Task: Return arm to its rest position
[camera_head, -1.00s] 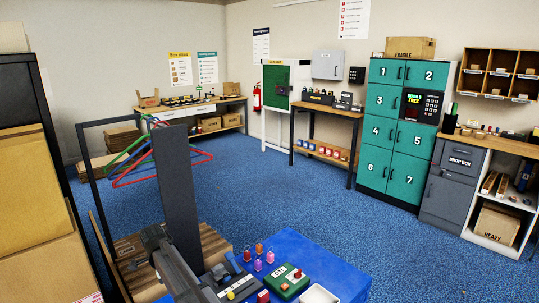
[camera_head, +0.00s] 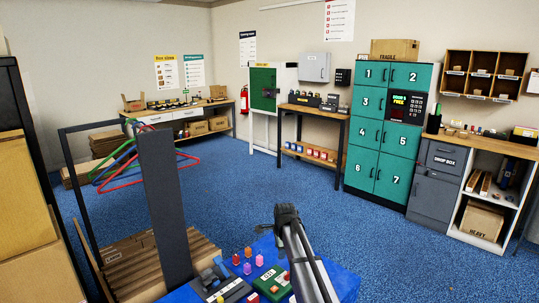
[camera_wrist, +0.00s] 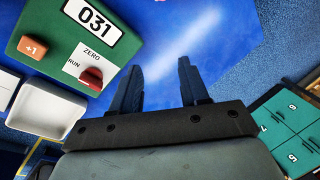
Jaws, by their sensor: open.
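My gripper (camera_wrist: 158,78) is open and empty in the wrist view, with its two dark fingers apart over a blue surface. A green counter box (camera_wrist: 70,45) reading 031, with an orange +1 button and a red switch marked ZERO and RUN, is left of the fingers. My arm (camera_head: 300,255) rises at the lower middle of the head view, in front of the blue table (camera_head: 345,283). My fingers cannot be made out in the head view.
A white tray (camera_wrist: 45,108) lies beside the green box. A dark post (camera_head: 165,215) and a rack with coloured hangers (camera_head: 120,165) are at left. Teal lockers (camera_head: 390,130) stand at right; blue floor between is clear.

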